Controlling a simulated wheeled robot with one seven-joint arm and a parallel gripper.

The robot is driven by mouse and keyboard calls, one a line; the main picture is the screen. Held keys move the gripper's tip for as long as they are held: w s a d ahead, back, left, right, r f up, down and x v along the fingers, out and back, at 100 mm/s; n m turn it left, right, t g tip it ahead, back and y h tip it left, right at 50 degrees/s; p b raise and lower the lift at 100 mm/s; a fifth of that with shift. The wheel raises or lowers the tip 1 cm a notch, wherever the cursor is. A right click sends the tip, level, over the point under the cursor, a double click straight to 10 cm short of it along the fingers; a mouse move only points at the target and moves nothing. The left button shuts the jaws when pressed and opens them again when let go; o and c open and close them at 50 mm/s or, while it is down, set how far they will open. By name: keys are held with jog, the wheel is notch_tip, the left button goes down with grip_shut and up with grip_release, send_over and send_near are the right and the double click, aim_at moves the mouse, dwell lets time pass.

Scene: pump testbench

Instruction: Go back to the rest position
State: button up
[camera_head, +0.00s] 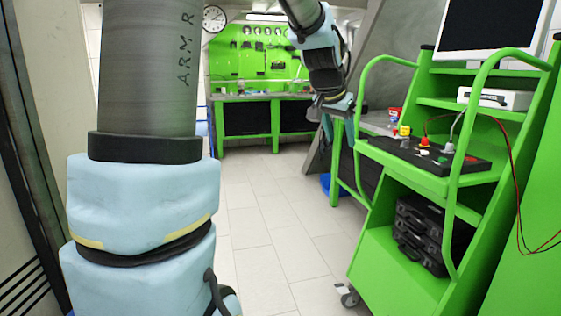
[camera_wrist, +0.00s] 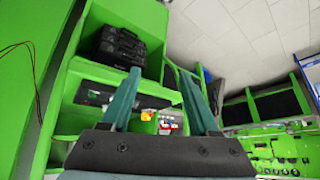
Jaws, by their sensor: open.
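My gripper (camera_wrist: 160,78) is open in the wrist view, with its two teal fingers spread apart and nothing between them. The wrist view is upside down. In the head view, my arm reaches forward from the upper middle, and its end (camera_head: 336,106) hangs beside the left side of the green testbench cart (camera_head: 405,178). The fingers are small and hard to make out there. My arm's large link with the letters ARM R fills the left of the head view.
The cart carries a black panel (camera_head: 425,152) with colored connectors, a monitor (camera_head: 490,22) and black cases (camera_head: 432,232) below. A red cable (camera_head: 518,190) hangs at its right. A green workbench (camera_head: 262,115) stands at the back. The tiled floor (camera_head: 265,220) between is clear.

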jog(key=s+a+f+n+g+y+p, duration=0.1)
jog(key=s+a+f+n, duration=0.1)
jog(key=s+a+f, duration=0.2)
jog(key=s+a+f+n+g+y, duration=0.1)
jog(key=s+a+f, duration=0.3)
jog(key=a, duration=0.6)
jog(key=shift+s+a+f+n+y+p, duration=0.2)
jog(key=shift+f+n+y+p, duration=0.15)
jog(key=shift+f+n, duration=0.45)
jog(key=s+a+f+n, duration=0.1)
jog(key=s+a, duration=0.1)
jog(key=s, duration=0.1)
jog(key=s+a+f+g, duration=0.1)
jog(key=s+a+f, duration=0.1)
jog(key=s, duration=0.1)
jog(key=s+a+f+n+g+y+p, duration=0.1)
jog(key=s+a+f, duration=0.1)
jog(key=s+a, duration=0.1)
jog(key=shift+n, duration=0.3)
jog(key=shift+c, duration=0.2)
